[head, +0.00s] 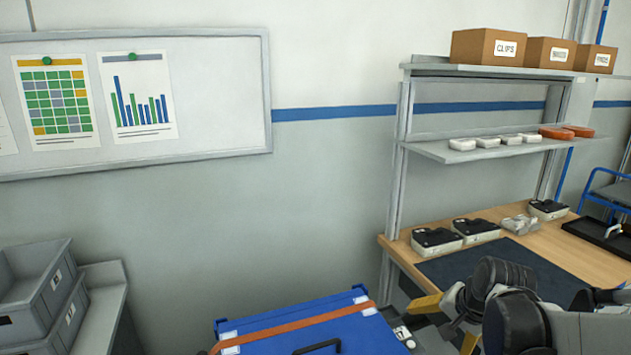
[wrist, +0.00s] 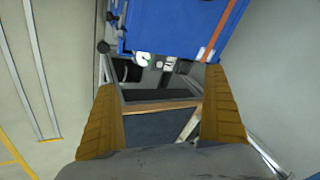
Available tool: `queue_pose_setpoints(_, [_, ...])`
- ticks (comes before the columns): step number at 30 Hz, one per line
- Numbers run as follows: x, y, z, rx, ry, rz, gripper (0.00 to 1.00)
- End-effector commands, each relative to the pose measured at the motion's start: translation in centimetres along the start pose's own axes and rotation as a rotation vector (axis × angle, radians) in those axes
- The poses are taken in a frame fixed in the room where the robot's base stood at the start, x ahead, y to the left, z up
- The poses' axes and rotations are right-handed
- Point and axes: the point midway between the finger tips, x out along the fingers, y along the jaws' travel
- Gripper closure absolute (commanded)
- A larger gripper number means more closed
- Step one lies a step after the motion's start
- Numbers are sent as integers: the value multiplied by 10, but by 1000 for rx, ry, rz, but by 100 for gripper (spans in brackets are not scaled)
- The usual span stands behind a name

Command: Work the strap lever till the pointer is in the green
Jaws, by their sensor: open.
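A blue case (head: 300,325) with an orange strap (head: 290,327) over its top stands at the bottom middle of the head view. The case (wrist: 175,25) and strap (wrist: 214,34) fill the top of the wrist view. A small round white dial (wrist: 142,58) sits just below the case edge there; its pointer is too small to read. A black round knob (wrist: 103,46) shows left of it; I cannot tell whether it belongs to the strap lever. My gripper (head: 447,324) is open and empty, right of the case. Its yellow fingers (wrist: 158,82) are apart, touching nothing visible.
A workbench (head: 545,245) with a dark mat (head: 490,270) and several black-and-white devices stands at the right, below shelves (head: 480,149) with boxes. Grey crates (head: 40,300) stand at the lower left. A whiteboard (head: 220,95) hangs on the wall.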

Motion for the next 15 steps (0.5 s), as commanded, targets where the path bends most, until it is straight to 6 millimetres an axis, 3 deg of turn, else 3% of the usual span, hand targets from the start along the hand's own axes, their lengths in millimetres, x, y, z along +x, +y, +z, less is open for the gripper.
queue_pose_setpoints(1, [-20,-5,17,-69,10,0,0])
queue_pose_setpoints(6, [-72,-8,64,-307,57,5,0])
queue_pose_setpoints(10, [-101,-1,102,-487,93,8,0])
queue_pose_setpoints(15, [-122,12,138,-670,133,12,0])
